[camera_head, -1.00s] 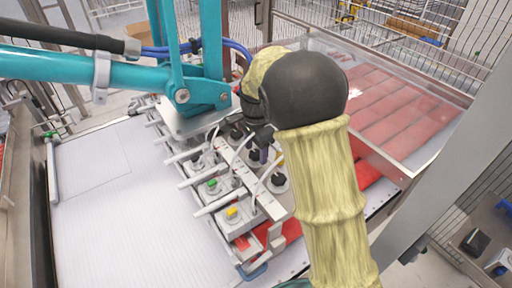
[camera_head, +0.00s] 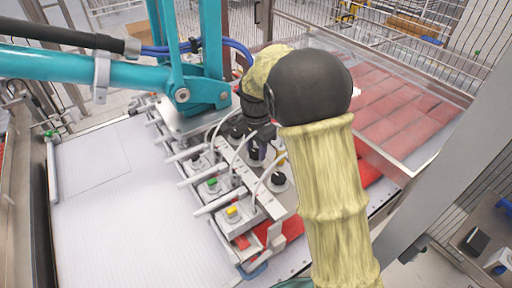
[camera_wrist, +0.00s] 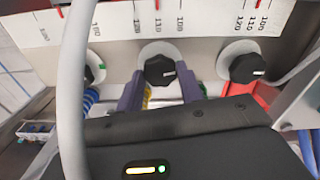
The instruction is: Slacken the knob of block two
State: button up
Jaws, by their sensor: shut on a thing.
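A row of vacuum blocks, with green (camera_head: 212,182) and yellow (camera_head: 232,211) buttons on two of them, stands below the teal arm in the head view. Black knobs sit on a scaled plate behind them. My gripper (camera_wrist: 160,82) has its two purple fingers on either side of the middle black knob (camera_wrist: 159,70) in the wrist view, shut on it. That knob's white mark points right. The left knob (camera_wrist: 92,68) is partly hidden by a hose, and the right knob (camera_wrist: 247,67) is free. In the head view my gripper (camera_head: 259,149) partly hides the middle knob.
Pale hoses arch over the blocks; one hose (camera_wrist: 73,95) crosses close in front of the wrist camera. The teal arm (camera_head: 80,73) spans the upper left. A clear guard (camera_head: 410,135) covers red packs behind. A white sheet stack (camera_head: 130,210) lies left.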

aim_at(256, 152)
jog(key=n, duration=0.5)
jog(key=shift+r, duration=0.1)
jog(key=n, duration=0.5)
jog(key=shift+n, duration=0.4)
jog(key=n+p, duration=0.1)
jog(key=n, duration=0.4)
jog(key=n+p, duration=0.1)
jog(key=n, duration=0.5)
jog(key=o, duration=1)
notch_tip(256, 152, up, 17)
jog(key=b, duration=0.3)
jog(key=shift+r, duration=0.2)
